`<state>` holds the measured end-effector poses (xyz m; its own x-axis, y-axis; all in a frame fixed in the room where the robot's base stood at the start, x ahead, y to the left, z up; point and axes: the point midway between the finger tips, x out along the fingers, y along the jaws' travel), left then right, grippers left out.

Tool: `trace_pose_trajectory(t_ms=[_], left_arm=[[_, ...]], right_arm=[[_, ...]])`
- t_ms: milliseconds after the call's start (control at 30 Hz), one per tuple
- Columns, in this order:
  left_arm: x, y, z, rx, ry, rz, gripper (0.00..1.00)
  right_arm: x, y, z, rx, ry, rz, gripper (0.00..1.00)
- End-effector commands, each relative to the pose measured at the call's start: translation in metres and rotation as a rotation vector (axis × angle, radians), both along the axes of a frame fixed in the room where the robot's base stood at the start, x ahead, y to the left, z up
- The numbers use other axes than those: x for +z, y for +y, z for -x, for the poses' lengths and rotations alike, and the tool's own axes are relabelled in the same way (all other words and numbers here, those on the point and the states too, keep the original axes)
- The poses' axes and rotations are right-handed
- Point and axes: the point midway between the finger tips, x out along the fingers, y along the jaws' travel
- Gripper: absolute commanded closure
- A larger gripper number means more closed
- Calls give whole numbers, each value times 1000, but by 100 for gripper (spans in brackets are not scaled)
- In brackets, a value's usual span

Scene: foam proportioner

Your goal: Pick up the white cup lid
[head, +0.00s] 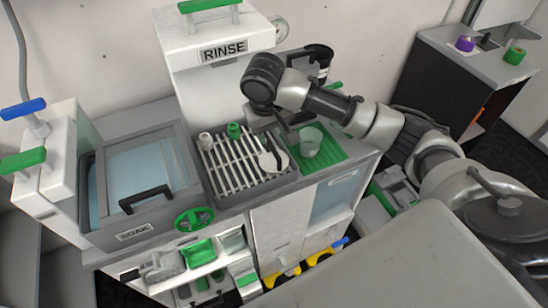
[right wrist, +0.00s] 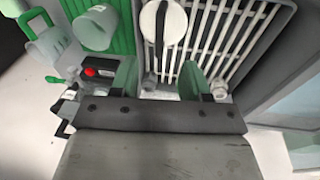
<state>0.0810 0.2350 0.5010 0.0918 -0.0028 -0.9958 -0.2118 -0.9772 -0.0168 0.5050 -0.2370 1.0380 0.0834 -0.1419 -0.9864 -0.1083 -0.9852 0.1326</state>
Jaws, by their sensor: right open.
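The white cup lid (head: 270,162) lies on the right part of the slatted rack, with a handle-like piece across it. In the right wrist view the round white lid (right wrist: 163,22) shows at the top, crossed by a dark strip. My right gripper (head: 284,128) hangs over the back right of the rack, close to the lid. Its two green fingers (right wrist: 158,80) are apart with nothing held between them, and the lid is beyond their tips. My left gripper is not in view.
A clear cup (head: 311,142) stands on the green mat (head: 325,172) right of the rack (head: 225,172). A small white piece (head: 205,138) and a green piece (head: 233,129) sit at the rack's back. The rinse tower (head: 215,65) rises behind, and the soak tank (head: 150,180) is left.

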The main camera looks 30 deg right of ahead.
Motion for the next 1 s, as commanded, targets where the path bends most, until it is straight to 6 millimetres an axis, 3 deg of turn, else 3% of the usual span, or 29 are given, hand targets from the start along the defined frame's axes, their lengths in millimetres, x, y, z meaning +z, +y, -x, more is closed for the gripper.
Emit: trace_pose_trajectory(t_ms=[67, 300, 567, 800, 1000], left_arm=[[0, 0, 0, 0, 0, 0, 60], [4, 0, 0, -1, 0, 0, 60], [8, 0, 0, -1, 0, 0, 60], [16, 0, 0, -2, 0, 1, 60], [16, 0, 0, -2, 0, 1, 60]], right_arm=[[-1, -5, -3, -19, 4, 8, 54], [-36, -11, -6, -24, 7, 9, 54], [-56, -13, -9, -21, 5, 8, 54], [-91, -15, -16, -21, 4, 9, 54], [-102, -17, -17, -18, 1, 8, 54]])
